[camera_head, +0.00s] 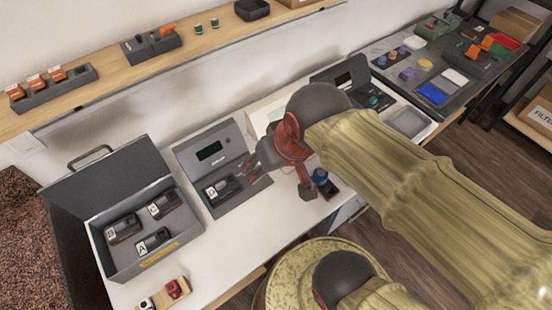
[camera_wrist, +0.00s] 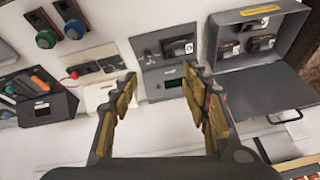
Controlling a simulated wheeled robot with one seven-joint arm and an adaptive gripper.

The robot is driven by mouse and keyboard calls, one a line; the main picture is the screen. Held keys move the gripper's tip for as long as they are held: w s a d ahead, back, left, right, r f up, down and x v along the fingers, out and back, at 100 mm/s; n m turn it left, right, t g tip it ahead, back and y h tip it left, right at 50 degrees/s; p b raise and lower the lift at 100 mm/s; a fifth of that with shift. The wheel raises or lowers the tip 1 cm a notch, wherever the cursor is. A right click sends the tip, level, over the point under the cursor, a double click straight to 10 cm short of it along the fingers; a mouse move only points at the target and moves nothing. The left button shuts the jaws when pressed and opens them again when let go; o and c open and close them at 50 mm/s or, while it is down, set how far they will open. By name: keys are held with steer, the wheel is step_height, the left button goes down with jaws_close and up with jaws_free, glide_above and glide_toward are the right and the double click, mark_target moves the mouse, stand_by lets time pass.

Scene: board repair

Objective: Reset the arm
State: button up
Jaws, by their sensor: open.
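My gripper (camera_head: 278,178) is over the white bench in the head view, partly hidden by my own wrist and sleeved arm. In the wrist view my gripper (camera_wrist: 160,80) has its two fingers wide apart with nothing between them. Beyond the fingertips stands the grey tester (camera_wrist: 152,48), with a dark module marked D (camera_head: 224,188) in it. In the head view the tester (camera_head: 213,139) is just left of my gripper. I cannot tell whether a fingertip touches it.
An open grey case (camera_head: 131,171) with modules marked A, B and another stands left of the tester. A wooden shelf (camera_head: 110,75) runs above the bench. A blue-topped part (camera_head: 321,177) stands close right of my gripper. A dark mat (camera_head: 460,55) with coloured parts is at the far right.

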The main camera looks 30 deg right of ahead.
steer(key=shift+s+d+r+n+t+h, duration=0.25)
steer(key=shift+d+r+n+t+h, duration=0.15)
steer(key=shift+d+r, duration=0.45)
steer(key=shift+f, duration=0.1)
steer(key=shift+c, duration=0.5)
